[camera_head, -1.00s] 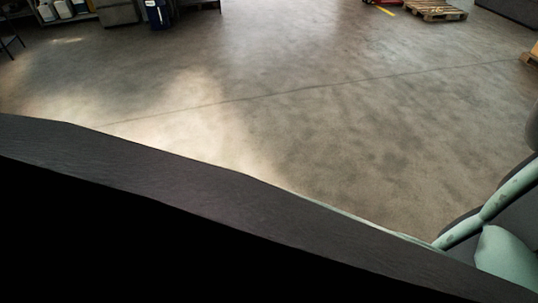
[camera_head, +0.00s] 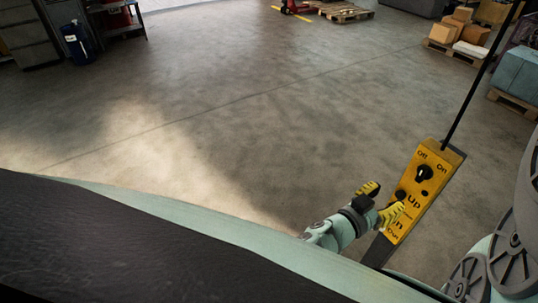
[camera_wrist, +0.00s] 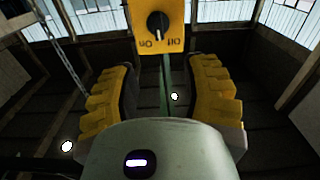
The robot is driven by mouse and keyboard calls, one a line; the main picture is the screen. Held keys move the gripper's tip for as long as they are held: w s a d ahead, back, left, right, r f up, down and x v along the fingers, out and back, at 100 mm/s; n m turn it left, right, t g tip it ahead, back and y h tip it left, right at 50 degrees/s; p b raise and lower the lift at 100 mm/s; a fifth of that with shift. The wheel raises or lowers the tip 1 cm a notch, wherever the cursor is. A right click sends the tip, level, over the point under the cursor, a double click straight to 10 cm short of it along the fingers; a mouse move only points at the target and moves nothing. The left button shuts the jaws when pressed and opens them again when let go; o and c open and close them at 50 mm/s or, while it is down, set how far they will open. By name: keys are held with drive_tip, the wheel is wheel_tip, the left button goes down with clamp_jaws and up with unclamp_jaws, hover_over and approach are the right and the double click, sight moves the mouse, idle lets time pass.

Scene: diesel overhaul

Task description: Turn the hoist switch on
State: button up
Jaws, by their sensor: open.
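The yellow hoist pendant (camera_head: 413,188) hangs from a black cable at the right in the head view. Its black rotary switch (camera_head: 424,172) sits near the top, under the labels Off and On. Black buttons lie lower, partly hidden by my gripper. My gripper (camera_head: 379,201), with yellow ribbed fingers, is open beside the pendant's lower part. In the wrist view the switch (camera_wrist: 158,24) is upside down, beyond and above my open fingers (camera_wrist: 164,98), not between them. Its white mark points down toward the labels; I cannot tell which label it selects.
Open concrete floor (camera_head: 230,120) fills the middle of the head view. Pallets with boxes (camera_head: 455,40) stand at the upper right, a teal crate (camera_head: 517,72) at the right edge. A blue container (camera_head: 78,42) stands at the upper left.

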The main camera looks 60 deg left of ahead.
sight(420, 175)
drive_tip(key=w, duration=0.4)
drive_tip(key=w+b, duration=0.1)
drive_tip(key=w, duration=0.4)
drive_tip(key=w+b, duration=0.1)
drive_tip(key=w, duration=0.3)
drive_tip(key=shift+w+d, duration=0.3)
drive_tip(key=shift+d, duration=0.1)
clamp_jaws()
